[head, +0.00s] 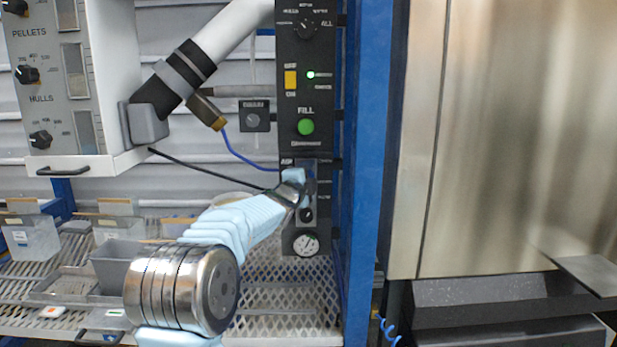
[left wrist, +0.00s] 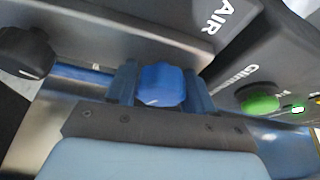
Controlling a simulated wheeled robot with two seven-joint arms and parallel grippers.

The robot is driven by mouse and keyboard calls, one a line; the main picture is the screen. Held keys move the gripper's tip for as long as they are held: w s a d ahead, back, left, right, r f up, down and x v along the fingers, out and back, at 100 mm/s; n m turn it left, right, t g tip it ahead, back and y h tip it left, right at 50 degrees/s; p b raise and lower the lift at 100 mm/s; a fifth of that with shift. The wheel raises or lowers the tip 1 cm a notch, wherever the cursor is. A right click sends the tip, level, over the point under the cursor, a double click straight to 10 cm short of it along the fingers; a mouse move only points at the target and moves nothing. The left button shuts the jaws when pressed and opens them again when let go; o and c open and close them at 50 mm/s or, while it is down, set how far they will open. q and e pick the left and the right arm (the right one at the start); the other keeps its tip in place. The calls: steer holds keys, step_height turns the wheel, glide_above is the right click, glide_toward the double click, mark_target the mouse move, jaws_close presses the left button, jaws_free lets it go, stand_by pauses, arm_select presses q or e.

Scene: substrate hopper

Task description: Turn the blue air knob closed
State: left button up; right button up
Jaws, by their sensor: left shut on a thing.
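The blue air knob (left wrist: 161,84) sits beside the white AIR lettering in the left wrist view. My left gripper (left wrist: 161,90) has one finger on each side of it and is shut on it. In the head view my left gripper (head: 307,189) reaches the lower part of the black control panel (head: 291,88), by the AIR label, and covers the knob there. The knob's pointer is not visible, so I cannot tell its setting. My right gripper is in neither view.
The green FILL button (head: 306,127) and yellow switch (head: 291,80) are above my gripper. A black knob (head: 307,215) and a round gauge (head: 306,244) are below it. A blue post (head: 366,130) stands close to the right. A wire shelf with bins is at lower left.

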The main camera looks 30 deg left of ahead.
arm_select(q)
steer(key=m+g+p, duration=0.1)
steer(key=m, duration=0.1)
steer(key=shift+m, duration=0.4)
steer(key=shift+f+m, duration=0.1)
steer(key=shift+m, duration=0.3)
steer(key=shift+f+g, duration=0.1)
steer(key=shift+g, duration=0.2)
steer(key=o, duration=1)
